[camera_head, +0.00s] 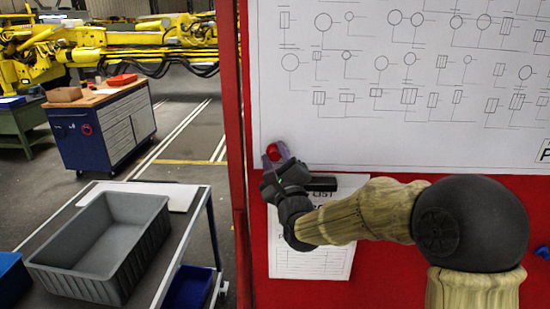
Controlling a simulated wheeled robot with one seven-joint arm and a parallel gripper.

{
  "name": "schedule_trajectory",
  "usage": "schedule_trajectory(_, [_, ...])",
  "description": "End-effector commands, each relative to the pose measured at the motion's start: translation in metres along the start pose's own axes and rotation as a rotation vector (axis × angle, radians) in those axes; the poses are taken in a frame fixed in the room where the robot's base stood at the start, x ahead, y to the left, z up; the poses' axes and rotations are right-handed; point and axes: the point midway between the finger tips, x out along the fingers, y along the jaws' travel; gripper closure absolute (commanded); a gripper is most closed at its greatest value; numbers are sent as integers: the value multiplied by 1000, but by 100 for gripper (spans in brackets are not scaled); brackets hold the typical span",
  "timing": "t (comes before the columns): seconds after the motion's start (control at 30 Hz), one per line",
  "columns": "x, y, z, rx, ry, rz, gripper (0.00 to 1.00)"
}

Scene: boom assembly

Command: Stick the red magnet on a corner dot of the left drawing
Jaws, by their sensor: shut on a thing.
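The red magnet (273,152) is between the fingers of my gripper (276,153), which is shut on it. The gripper points up and away at the red board, in front of the lower left corner area of the large white drawing (350,145). This drawing carries rows of circuit-like symbols and runs out of view at the top and right. I cannot tell whether the magnet touches the sheet. No corner dot shows clearly; the gripper may hide one.
A smaller list sheet (310,264) hangs below, with a dark bar (321,184) at its top, partly behind my arm. A blue piece (542,252) is on the red board (390,268) at right. A grey bin (75,255) stands on a cart at left.

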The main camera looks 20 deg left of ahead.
Motion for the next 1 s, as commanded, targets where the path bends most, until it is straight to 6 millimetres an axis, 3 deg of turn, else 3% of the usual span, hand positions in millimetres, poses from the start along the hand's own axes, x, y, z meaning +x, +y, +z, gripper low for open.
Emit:
schedule_trajectory(0.17, [0,0,0,0,0,0,84])
schedule_trajectory(0.2, [0,0,0,0,0,0,58])
schedule_trajectory(0.3, [0,0,0,0,0,0,39])
schedule_trajectory(0.33, [0,0,0,0,0,0,37])
schedule_trajectory(0.73, [-7,1,-1,0,0,0,37])
schedule_trajectory(1.0, [-48,2,-3,-3,0,-1,37])
